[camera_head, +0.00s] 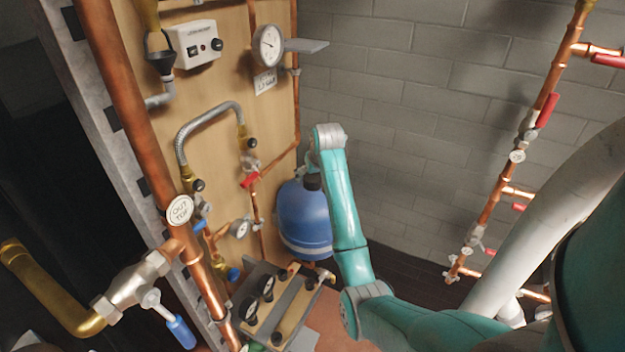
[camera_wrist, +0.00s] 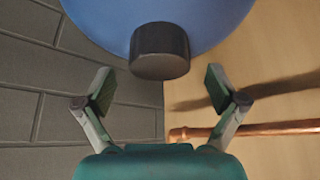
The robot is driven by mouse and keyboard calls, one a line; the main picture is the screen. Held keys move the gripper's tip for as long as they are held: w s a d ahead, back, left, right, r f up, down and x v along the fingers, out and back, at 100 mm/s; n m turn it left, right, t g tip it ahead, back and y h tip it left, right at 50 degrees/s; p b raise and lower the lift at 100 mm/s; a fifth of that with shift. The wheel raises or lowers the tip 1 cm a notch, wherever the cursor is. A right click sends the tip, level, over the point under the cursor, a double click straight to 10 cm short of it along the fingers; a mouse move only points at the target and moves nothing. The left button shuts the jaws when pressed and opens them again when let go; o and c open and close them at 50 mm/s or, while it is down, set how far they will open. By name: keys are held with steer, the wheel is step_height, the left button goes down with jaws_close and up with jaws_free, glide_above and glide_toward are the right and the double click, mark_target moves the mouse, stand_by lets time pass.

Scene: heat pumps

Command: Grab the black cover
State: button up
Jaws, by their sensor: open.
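The black cover (camera_wrist: 160,52) is a short dark cylinder on the blue tank (camera_wrist: 215,15) in the wrist view. My gripper (camera_wrist: 157,86) is open, with one finger on each side and a little below the cover in that view. No contact between fingers and cover shows. In the head view the blue tank (camera_head: 306,218) stands in the corner beside the wooden panel. The end of my arm is in front of the tank's top there.
The wooden panel (camera_head: 222,88) carries a pressure gauge (camera_head: 268,45), a white control box (camera_head: 194,44) and copper pipes with valves. A grey block wall (camera_head: 400,90) stands behind the tank. A gauge manifold (camera_head: 275,305) sits low in front of it. A copper pipe (camera_wrist: 270,129) runs near my right finger.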

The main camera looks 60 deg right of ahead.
steer(key=shift+x, duration=1.15)
steer(key=c, duration=1)
steer(key=shift+r, duration=0.1)
